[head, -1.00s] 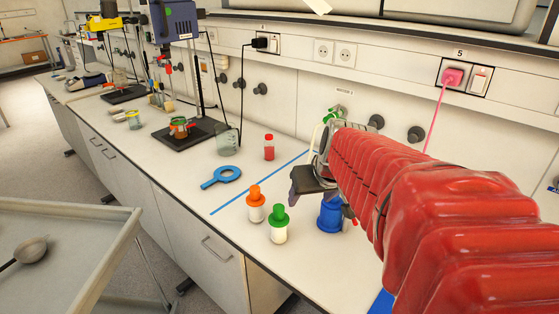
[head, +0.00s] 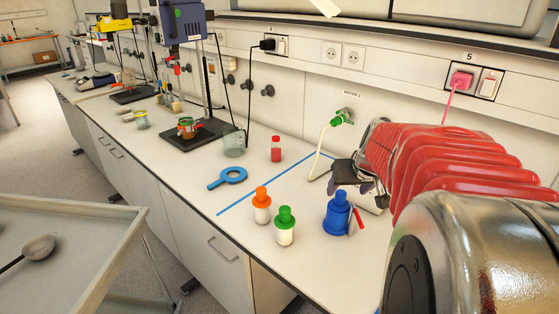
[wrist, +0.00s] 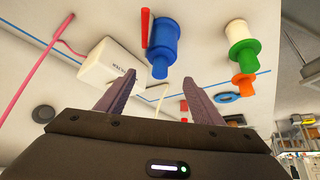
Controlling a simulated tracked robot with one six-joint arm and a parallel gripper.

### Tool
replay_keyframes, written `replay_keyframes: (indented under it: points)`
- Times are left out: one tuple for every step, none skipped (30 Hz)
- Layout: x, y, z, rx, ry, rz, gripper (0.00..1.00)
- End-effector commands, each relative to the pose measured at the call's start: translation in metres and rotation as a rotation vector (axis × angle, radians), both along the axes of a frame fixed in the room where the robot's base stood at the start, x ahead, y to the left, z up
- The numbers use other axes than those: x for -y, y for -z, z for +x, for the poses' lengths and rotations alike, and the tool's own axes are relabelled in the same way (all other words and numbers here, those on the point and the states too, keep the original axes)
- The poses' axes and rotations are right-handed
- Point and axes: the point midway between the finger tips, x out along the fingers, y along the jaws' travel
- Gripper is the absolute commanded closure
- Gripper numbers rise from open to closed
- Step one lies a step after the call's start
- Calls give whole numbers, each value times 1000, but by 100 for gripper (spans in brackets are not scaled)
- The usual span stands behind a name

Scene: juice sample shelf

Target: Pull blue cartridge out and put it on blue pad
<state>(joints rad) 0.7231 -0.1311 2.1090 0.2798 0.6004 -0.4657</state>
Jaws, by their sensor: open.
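The blue cartridge (head: 338,213) stands upright on the bench in the head view, with a narrow knob on top. In the wrist view the blue cartridge (wrist: 163,42) lies beyond my fingertips, with nothing between them. My gripper (head: 358,178) is open and empty, behind and slightly right of the cartridge in the head view. Its two fingers show in the wrist view (wrist: 158,77). A thin blue sliver (head: 380,309) shows at the bottom edge of the head view, mostly hidden by my arm. I cannot tell whether it is the blue pad.
A red stick (head: 356,218) is beside the blue cartridge. Green-capped (head: 285,225) and orange-capped (head: 262,205) cartridges stand to its left. A white labelled box (wrist: 110,62) is near my left finger in the wrist view.

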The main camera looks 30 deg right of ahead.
Motion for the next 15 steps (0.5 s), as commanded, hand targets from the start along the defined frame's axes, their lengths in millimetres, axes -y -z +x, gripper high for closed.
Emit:
replay_keyframes:
  points:
    - [1,5,2,-1,-1,2,39]
    - [1,7,4,-1,-1,2,39]
    - [2,10,6,-2,-1,2,39]
    - [3,13,7,-2,-1,2,39]
    - [4,16,9,-2,-1,2,39]
    - [5,19,11,-2,-1,2,39]
    - [6,22,13,-2,-1,3,39]
    - [6,24,15,-2,-1,3,39]
    - [7,28,17,-1,-1,2,39]
    - [8,31,18,-1,-1,2,39]
    - [9,33,20,-2,-1,2,39]
    - [10,37,22,-2,-1,2,39]
    - [11,39,23,-2,-1,2,39]
    - [12,42,25,-2,0,1,39]
    - [13,45,27,-2,1,1,39]
